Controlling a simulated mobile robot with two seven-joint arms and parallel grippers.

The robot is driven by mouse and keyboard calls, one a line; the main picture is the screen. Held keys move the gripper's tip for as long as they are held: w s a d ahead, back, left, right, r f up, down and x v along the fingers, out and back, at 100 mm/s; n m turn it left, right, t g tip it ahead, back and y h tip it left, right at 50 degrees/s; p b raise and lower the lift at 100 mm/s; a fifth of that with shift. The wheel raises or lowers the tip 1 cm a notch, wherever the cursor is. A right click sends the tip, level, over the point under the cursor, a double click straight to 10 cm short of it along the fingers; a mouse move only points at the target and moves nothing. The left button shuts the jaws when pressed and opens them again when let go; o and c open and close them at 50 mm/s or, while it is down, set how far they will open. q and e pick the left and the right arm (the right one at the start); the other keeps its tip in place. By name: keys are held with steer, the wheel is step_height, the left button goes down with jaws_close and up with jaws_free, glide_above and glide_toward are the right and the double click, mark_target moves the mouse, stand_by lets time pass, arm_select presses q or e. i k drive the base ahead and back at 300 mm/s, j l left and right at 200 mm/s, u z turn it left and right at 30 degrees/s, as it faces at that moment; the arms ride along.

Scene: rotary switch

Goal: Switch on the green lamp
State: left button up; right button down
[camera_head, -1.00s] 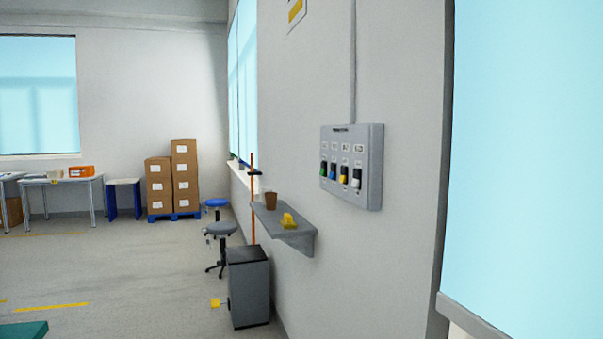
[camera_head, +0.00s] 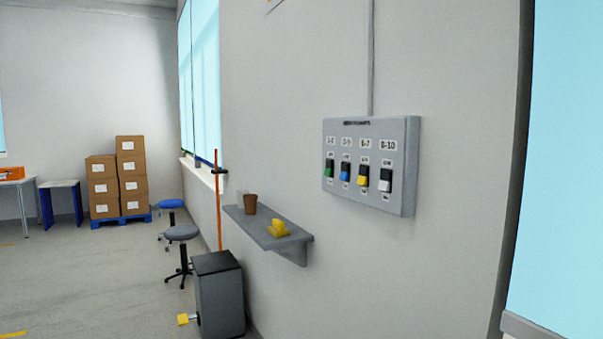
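A grey switch panel (camera_head: 400,190) is mounted on the wall right of centre. It carries a row of several switches, coloured green, blue, yellow and white from left to right. The green switch (camera_head: 329,168) is at the panel's left end. Each switch has a small label above it; the smallest print is too small to read. No lit green lamp shows in the view. Neither of my grippers is in view.
A grey wall shelf (camera_head: 262,232) holds a brown cup (camera_head: 250,204) and a yellow object (camera_head: 279,229). Below stands a dark grey bin (camera_head: 220,295). Stools (camera_head: 182,234) and stacked boxes (camera_head: 104,188) stand farther back.

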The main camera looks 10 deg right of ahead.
mark_target(329, 164)
steer(key=i+j, duration=0.25)
steer(key=j, duration=0.15)
steer(key=i+j, duration=0.25)
steer(key=i+j+z, duration=0.1)
steer(key=j, duration=0.4)
steer(key=i+j, duration=0.55)
steer(key=j, duration=0.25)
steer(key=i+z, duration=0.05)
